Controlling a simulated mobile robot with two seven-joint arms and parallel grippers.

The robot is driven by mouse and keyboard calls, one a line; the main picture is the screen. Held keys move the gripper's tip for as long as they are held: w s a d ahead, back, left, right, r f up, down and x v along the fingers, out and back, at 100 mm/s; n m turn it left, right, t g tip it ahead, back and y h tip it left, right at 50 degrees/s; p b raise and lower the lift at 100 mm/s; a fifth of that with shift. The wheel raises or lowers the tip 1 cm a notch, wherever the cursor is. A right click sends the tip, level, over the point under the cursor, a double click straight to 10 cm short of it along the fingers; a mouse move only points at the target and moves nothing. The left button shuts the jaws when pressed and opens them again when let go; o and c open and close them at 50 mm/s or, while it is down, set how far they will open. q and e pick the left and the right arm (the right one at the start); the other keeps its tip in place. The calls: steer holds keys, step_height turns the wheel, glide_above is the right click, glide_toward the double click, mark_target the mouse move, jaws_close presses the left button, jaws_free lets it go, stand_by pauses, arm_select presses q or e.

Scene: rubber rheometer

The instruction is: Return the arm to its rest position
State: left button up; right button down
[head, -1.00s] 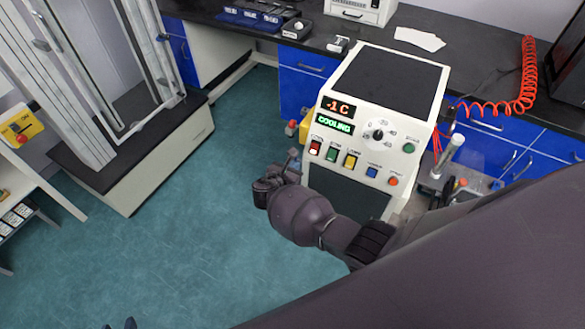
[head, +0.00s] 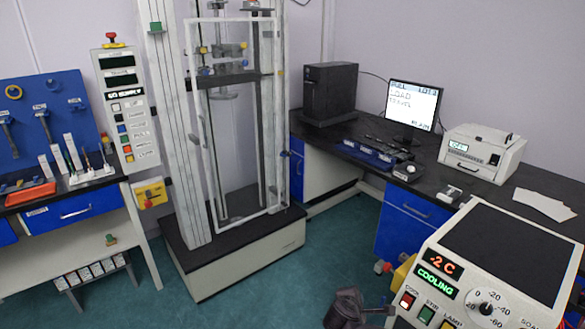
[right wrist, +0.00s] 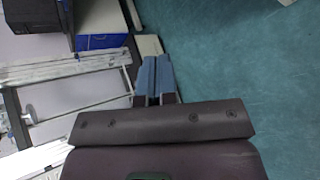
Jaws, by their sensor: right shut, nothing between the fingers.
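My right gripper (right wrist: 155,78) shows in the right wrist view as two blue-grey fingers side by side. They are shut with nothing between them, in open air above the green floor. In the head view, a dark part of my right arm (head: 345,308) shows at the bottom edge, just left of the white cooling unit (head: 520,235); the fingers cannot be made out there. The unit's display reads -2 C and COOLING. My left gripper is not in view.
A tall testing frame (head: 240,255) stands on the floor at centre left. A control panel (head: 125,105) and a blue tool board (head: 40,115) are at the left. A black bench with a monitor (head: 413,105) and a white printer-like device (head: 480,150) runs along the right. Green floor (head: 270,290) is clear between.

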steer(key=s+d+r+m+t+y, duration=0.2)
steer(key=s+r+m+t+y, duration=0.35)
steer(key=s+m, duration=0.75)
steer(key=s+d+f+m+g, duration=0.2)
steer(key=s+d, duration=0.1)
steer(key=s, duration=0.6)
steer(key=s+d+f+m+g+b, duration=0.1)
steer(key=s+d, duration=0.3)
steer(key=s, duration=0.6)
steer(key=shift+d+f+m+g, duration=0.25)
steer(key=shift+f+m+g, duration=0.1)
steer(key=shift+f+m, duration=0.3)
steer(key=shift+s, duration=0.1)
